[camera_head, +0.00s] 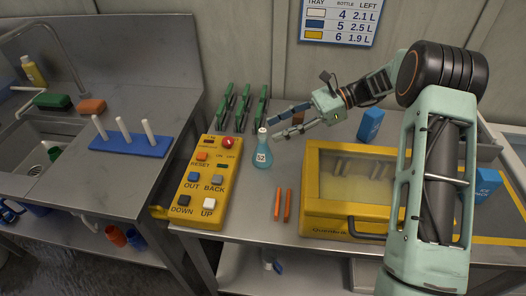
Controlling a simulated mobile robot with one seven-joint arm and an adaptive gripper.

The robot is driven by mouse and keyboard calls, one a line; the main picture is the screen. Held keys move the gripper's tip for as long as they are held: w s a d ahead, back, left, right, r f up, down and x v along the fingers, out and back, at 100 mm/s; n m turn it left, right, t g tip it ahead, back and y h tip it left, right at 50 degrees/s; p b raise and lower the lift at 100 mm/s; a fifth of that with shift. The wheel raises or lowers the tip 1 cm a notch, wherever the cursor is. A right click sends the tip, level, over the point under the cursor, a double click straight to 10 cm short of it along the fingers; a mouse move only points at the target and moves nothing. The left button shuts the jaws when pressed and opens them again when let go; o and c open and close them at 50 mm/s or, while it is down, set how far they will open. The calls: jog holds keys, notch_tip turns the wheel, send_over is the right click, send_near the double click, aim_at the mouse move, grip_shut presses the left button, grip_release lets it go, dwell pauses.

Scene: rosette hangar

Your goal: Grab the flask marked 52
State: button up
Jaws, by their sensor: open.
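The flask marked 52 (263,156) is a blue-green bottle with a narrow neck and a pale cap. It stands upright on the grey table, right of the yellow control box. Its label faces the camera. My gripper (271,124) comes in from the right, with its fingers pointing left, close to the flask's neck and cap. The fingers are apart, one blue and one pale. I cannot tell whether they touch the flask or lie around its neck.
The yellow control box (203,186) with buttons stands left of the flask. Green clips (244,106) stand behind it. Two orange sticks (282,205) lie in front. A yellow case with a clear lid (350,190) is at right. A blue peg rack (130,145) stands by the sink.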

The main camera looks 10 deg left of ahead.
aim_at(263, 134)
jog(key=shift+p+x, duration=0.35)
jog(key=shift+x, duration=2.4)
jog(key=shift+w+f, duration=0.15)
jog(key=shift+w, duration=0.05)
grip_shut()
